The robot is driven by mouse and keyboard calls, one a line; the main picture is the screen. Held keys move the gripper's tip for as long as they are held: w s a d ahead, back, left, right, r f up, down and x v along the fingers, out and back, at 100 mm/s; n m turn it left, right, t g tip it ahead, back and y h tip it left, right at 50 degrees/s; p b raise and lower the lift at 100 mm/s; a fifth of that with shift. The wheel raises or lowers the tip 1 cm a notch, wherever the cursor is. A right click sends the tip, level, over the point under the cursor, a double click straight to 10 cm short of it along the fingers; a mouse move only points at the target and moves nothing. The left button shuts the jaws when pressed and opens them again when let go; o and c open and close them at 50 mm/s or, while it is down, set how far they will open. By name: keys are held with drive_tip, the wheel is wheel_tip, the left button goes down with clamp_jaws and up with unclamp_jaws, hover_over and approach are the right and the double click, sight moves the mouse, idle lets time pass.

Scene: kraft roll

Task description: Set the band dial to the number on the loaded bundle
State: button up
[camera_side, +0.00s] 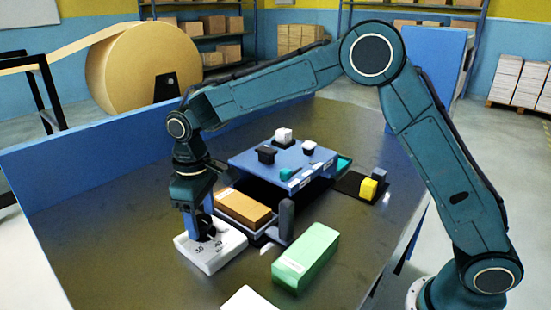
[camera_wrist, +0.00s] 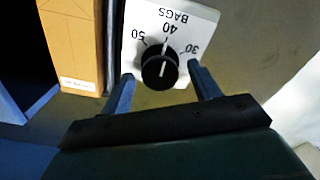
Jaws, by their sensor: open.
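The band dial is a black knob (camera_wrist: 160,68) on a white plate (camera_wrist: 203,22) marked 30, 40, 50 and BAGS, seen upside down in the wrist view. The knob's white line lies roughly along the direction of the 40 mark. In the side view the plate (camera_side: 215,256) lies below my gripper (camera_side: 200,228). My gripper is open, with one finger on each side of the knob; I cannot tell if they touch it. A brown bundle (camera_side: 243,208) lies in the machine's dark bay, beside the plate. Its white label (camera_wrist: 77,83) is too small to read.
A blue machine top (camera_side: 268,160) with several small controls stands behind the bundle. A grey upright post (camera_side: 286,218) stands right of the bundle. A green bundle (camera_side: 306,252) lies in front. A dark pad with a yellow block (camera_side: 368,189) is at the right.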

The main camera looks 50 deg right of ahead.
drive_tip(key=c, duration=1)
drive_tip(key=shift+m, duration=0.3)
drive_tip(key=m, duration=0.9)
drive_tip(key=shift+o, duration=0.2)
drive_tip(key=shift+m, duration=0.3)
drive_tip(key=o, duration=1)
drive_tip(key=shift+c, duration=0.2)
